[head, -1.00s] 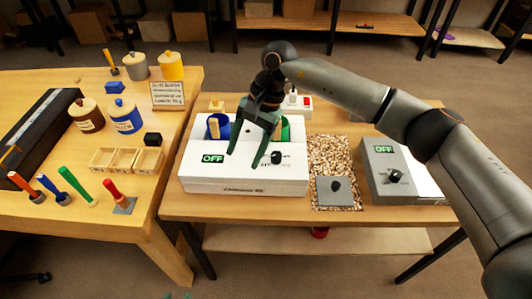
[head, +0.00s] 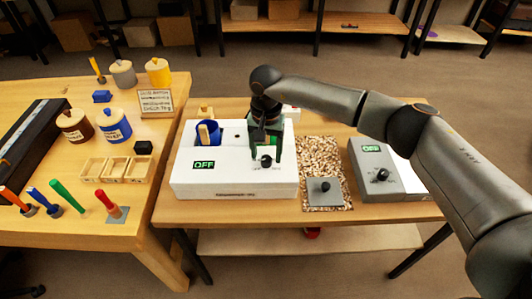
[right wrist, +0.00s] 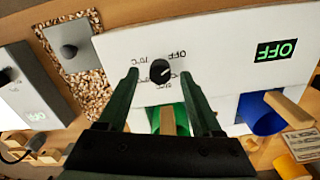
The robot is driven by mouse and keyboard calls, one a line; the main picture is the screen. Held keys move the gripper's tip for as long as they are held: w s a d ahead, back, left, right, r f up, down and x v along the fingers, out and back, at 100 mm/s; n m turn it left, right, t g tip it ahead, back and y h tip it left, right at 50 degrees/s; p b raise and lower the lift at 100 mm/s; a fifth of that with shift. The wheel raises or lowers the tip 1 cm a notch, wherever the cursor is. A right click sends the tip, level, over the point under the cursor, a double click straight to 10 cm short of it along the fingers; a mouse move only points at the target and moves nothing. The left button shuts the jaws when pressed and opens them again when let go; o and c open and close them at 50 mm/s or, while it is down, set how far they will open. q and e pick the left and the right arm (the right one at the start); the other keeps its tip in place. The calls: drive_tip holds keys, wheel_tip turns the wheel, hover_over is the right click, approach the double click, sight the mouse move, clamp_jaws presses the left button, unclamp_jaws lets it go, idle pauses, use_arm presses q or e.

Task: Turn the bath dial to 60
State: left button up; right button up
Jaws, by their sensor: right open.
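The white bath box (head: 235,188) stands on the right-hand table. Its black dial (head: 266,162) is on the top face near the front right; it also shows in the right wrist view (right wrist: 160,71), with small labels around it too blurred to read surely. The bath's green display (head: 203,165) reads OFF. My right gripper (head: 265,153) points down over the dial. In the right wrist view its open fingers (right wrist: 160,77) stand on either side of the dial, with visible gaps. Whether the fingertips are at dial height I cannot tell. My left gripper is out of view.
A blue pot (head: 208,134) and a green pot (right wrist: 168,118) sit in the bath behind the dial. A grey plate with a black knob (head: 325,187) and a grey device with an OFF display (head: 383,176) stand to the right. Jars and tools crowd the left table.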

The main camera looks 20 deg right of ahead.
drive_tip(key=shift+f, duration=0.8)
drive_tip(key=shift+c, duration=0.3)
clamp_jaws()
